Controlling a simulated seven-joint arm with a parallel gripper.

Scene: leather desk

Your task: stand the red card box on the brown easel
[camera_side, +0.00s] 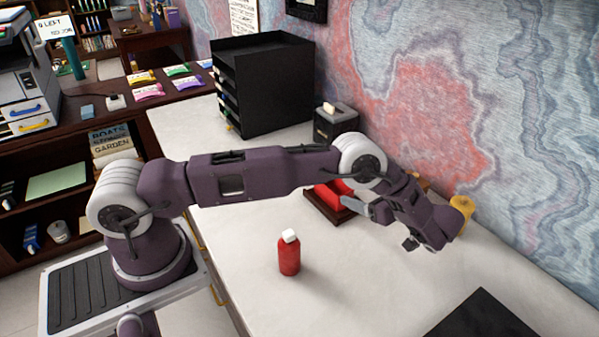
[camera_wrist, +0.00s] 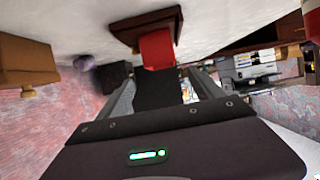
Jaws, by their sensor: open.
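The red card box (camera_side: 333,191) stands on the brown easel (camera_side: 322,206), partly hidden behind my arm in the side view. In the wrist view, which is upside down, the red box (camera_wrist: 157,50) rests against the dark brown easel (camera_wrist: 148,21). My gripper (camera_side: 365,207) is at the right of the easel, partly hidden by my own arm links. In the wrist view my gripper (camera_wrist: 160,80) has its fingers spread apart, with nothing held between them. The red box shows just beyond the fingertips, apart from them as far as I can tell.
A red bottle with white cap (camera_side: 289,255) stands in front of the easel. A black file rack (camera_side: 264,84) and a black box (camera_side: 335,122) stand behind. A yellow spool (camera_side: 462,205) is near the wall. A black mat (camera_side: 482,318) lies front right.

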